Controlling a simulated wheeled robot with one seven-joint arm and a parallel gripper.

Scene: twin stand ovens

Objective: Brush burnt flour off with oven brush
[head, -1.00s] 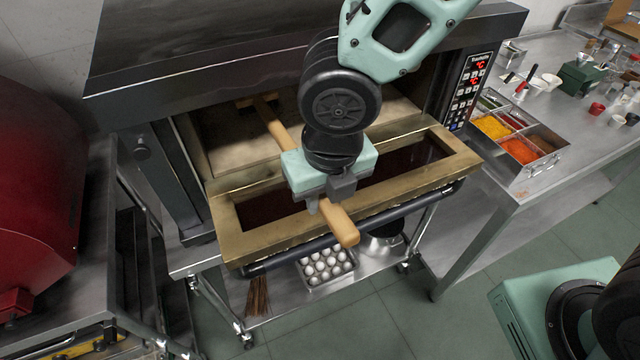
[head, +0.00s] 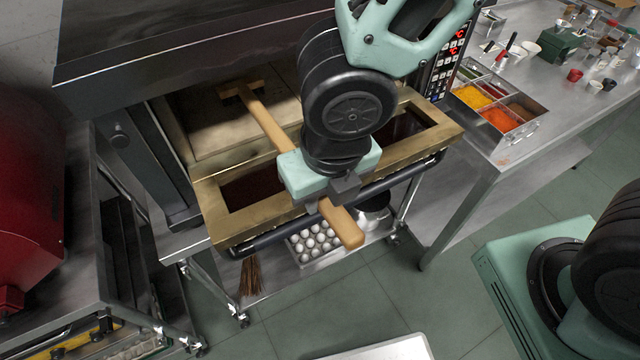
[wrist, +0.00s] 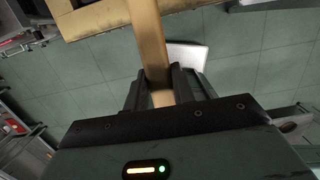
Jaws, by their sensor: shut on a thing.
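The oven brush (head: 262,118) has a long wooden handle and a dark-edged crosswise head (head: 240,89) lying inside the oven on its floor. My gripper (head: 322,200) is shut on the handle near its outer end, above the opened oven door. In the wrist view the handle (wrist: 150,45) runs between the two dark fingers (wrist: 165,92). The oven floor (head: 205,125) is pale with brownish dark patches; I cannot tell which are burnt flour. The bristles' contact with the floor is hard to make out.
The lowered oven door (head: 225,222) with a dark window and black bar handle (head: 270,240) lies below my gripper. A tray of eggs (head: 312,243) and a bristle bundle (head: 251,275) sit beneath. A counter with a topping tray (head: 500,112) stands right; a red machine (head: 30,190) stands left.

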